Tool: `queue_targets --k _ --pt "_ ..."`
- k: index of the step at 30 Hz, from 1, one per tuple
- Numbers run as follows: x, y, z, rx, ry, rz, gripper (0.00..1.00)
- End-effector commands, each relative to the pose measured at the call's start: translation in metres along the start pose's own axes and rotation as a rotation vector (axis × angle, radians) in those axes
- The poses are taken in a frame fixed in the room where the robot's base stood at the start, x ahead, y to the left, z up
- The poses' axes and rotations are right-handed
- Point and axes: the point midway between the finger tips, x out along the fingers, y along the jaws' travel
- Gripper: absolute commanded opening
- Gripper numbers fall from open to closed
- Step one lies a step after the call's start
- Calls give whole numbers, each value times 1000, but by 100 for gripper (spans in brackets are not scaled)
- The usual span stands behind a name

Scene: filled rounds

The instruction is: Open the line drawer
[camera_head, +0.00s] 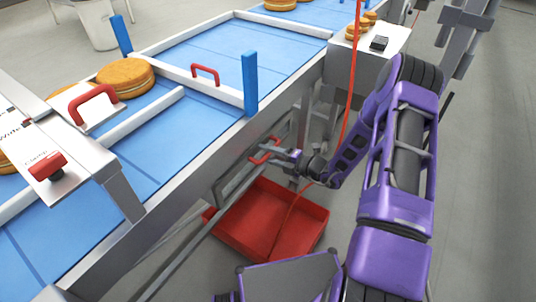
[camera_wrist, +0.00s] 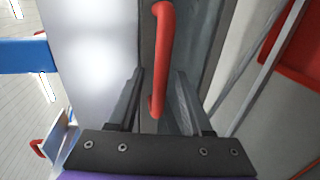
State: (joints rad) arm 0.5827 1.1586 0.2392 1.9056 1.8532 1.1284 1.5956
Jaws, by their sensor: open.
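The line drawer's grey front (camera_head: 238,182) is set in the side of the conveyor, below the blue belt. Its red bar handle (camera_head: 264,151) stands out from the front; the drawer looks shut. My gripper (camera_head: 284,154) is at the handle, reaching in from the right. In the wrist view, my gripper (camera_wrist: 159,74) is open, with one dark finger on each side of the red handle (camera_wrist: 161,50). The handle's lower end lies between the fingers. I cannot tell whether either finger touches it.
A red open bin (camera_head: 270,228) lies on the floor below the drawer. The blue conveyor (camera_head: 200,135) carries round filled biscuits (camera_head: 125,76) and a gate with a red handle (camera_head: 205,72). A red cable (camera_head: 352,75) hangs by my arm. The floor to the right is clear.

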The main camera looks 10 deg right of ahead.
Motion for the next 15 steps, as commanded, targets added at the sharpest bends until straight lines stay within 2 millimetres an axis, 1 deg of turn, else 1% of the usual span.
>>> queue_targets --k 4,5,6,8,12,13,15 --pt "0 0 0 0 0 0 50" --pt "0 0 0 0 0 0 48" --pt "0 0 0 0 0 0 41" --pt "0 0 0 0 0 0 30" --pt "0 0 0 0 0 0 5" --pt "0 0 0 0 0 0 0" --pt "0 0 0 0 0 0 0"
